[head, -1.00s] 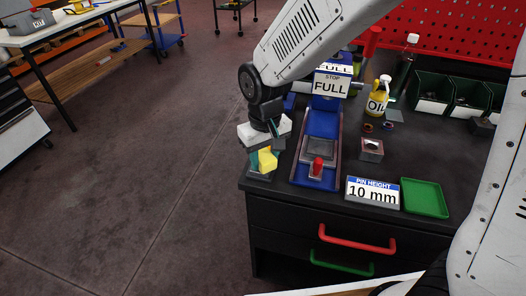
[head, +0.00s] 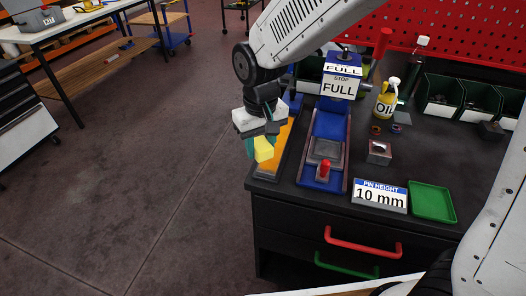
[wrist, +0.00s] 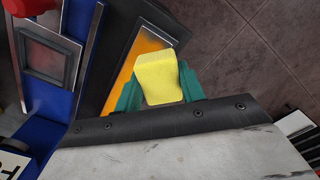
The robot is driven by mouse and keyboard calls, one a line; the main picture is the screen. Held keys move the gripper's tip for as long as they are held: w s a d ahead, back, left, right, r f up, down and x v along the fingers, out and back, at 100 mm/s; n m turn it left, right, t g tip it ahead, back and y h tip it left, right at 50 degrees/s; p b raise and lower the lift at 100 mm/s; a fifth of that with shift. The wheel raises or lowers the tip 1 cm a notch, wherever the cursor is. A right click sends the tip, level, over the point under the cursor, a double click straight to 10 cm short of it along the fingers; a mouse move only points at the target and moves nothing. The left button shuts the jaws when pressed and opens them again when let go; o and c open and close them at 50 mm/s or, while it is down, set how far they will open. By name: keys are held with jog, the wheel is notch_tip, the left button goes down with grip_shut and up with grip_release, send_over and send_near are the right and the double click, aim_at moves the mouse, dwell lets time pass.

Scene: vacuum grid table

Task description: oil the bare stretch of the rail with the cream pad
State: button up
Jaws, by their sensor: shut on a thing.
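My gripper (head: 259,147), with teal fingers, is shut on the yellow-cream pad (head: 264,151), above the bench's left front edge. In the wrist view the pad (wrist: 160,77) sits between the teal fingers and covers part of an orange strip (wrist: 145,52) in a dark frame. In the head view the orange strip (head: 283,143) lies left of the blue fixture. Thin metal rails run along the fixture's sides, one showing in the wrist view (wrist: 88,60). I cannot tell which stretch is bare, nor whether the pad touches anything.
The blue fixture (head: 331,125) carries a grey block and red knob (head: 325,168). A FULL sign (head: 339,88) stands behind it. An oil bottle (head: 386,98), a small metal block (head: 379,151), a PIN HEIGHT sign (head: 380,196) and a green tray (head: 432,202) are to the right.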

jog(key=shift+r, duration=2.4)
